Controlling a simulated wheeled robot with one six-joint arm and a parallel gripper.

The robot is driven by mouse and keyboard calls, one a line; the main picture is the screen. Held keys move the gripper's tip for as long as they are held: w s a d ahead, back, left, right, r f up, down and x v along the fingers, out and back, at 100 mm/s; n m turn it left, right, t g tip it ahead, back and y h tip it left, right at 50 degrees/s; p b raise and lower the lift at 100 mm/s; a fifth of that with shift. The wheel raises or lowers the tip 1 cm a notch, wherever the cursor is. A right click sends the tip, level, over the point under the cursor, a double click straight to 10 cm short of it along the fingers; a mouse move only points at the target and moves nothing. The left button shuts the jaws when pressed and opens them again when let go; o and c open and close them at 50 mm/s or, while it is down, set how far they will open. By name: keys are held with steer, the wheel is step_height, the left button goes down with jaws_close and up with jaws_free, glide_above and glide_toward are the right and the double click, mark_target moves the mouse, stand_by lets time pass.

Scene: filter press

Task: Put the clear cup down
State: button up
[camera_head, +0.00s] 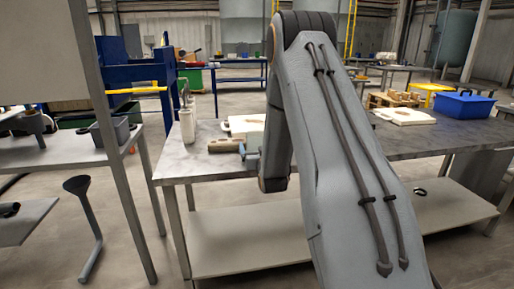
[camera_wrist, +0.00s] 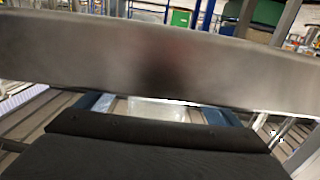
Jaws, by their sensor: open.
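A pale, see-through shape that looks like the clear cup (camera_wrist: 157,111) shows low in the wrist view, between the two blue fingers of my gripper (camera_wrist: 155,104). The fingers stand apart, one on each side of it. Only part of the cup shows, above the dark edge of my gripper body. I cannot tell whether the fingers touch it or what it rests on. In the head view my arm reaches over the grey table (camera_head: 405,140) and hides much of it. The cup cannot be made out there.
In the head view a white bottle (camera_head: 187,125) and a beige block (camera_head: 225,145) are on the table left of my arm. A blue box (camera_head: 464,104) and a white slab (camera_head: 404,116) are at its right. A grey bin (camera_head: 110,131) stands on the left bench.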

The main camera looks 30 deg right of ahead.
steer(key=shift+w, duration=0.1)
steer(key=shift+r, duration=0.1)
steer(key=c, duration=1.2)
